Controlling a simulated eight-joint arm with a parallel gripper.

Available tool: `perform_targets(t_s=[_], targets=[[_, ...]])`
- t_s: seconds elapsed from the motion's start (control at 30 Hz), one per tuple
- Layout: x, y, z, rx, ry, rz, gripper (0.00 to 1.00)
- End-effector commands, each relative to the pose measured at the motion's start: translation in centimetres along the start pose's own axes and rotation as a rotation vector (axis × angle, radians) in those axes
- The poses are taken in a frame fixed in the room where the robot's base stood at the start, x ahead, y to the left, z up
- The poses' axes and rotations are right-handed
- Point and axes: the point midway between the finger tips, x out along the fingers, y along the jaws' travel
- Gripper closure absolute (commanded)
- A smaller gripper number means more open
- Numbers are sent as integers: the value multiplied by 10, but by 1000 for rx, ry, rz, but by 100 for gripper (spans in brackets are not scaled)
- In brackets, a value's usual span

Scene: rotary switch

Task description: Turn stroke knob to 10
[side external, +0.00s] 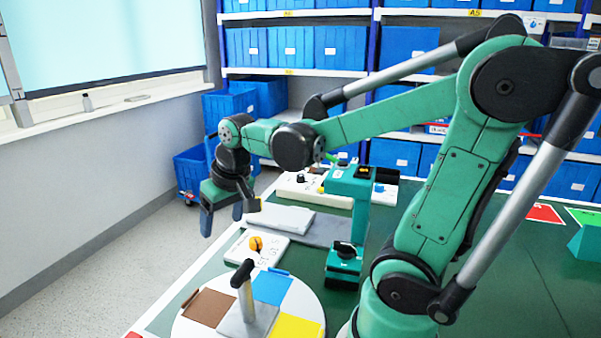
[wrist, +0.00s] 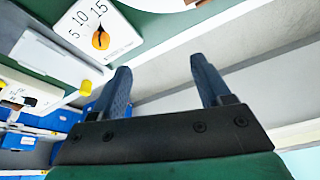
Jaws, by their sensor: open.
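The stroke knob (side external: 256,244) is a small orange knob on a white panel (side external: 238,257) near the table's left edge. In the wrist view the knob (wrist: 101,39) is at the upper left, on its panel (wrist: 122,36) with the printed numbers 5, 10 and 15 beside it. Its narrow end seems to lie toward 15, but the exact setting is hard to read. My gripper (side external: 222,215) hangs above and left of the knob in the side view, apart from it. Its two blue fingers (wrist: 159,66) are spread, with nothing between them.
A round white plate (side external: 190,325) with coloured patches and a dark-handled lever (side external: 243,285) stands in front of the panel. A teal press (side external: 348,215) stands to its right. Open floor (side external: 110,265) lies left of the table.

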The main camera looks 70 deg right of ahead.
Motion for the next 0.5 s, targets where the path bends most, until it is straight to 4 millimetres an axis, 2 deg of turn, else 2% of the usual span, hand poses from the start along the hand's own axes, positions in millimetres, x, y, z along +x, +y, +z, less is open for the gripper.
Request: perform_targets(t_s=[0.1, 0.3, 0.5], targets=[[19, 33, -16, 149, -111, 45, 30], [50, 79, -23, 343, -260, 92, 30], [65, 98, -21, 422, -321, 108, 30]])
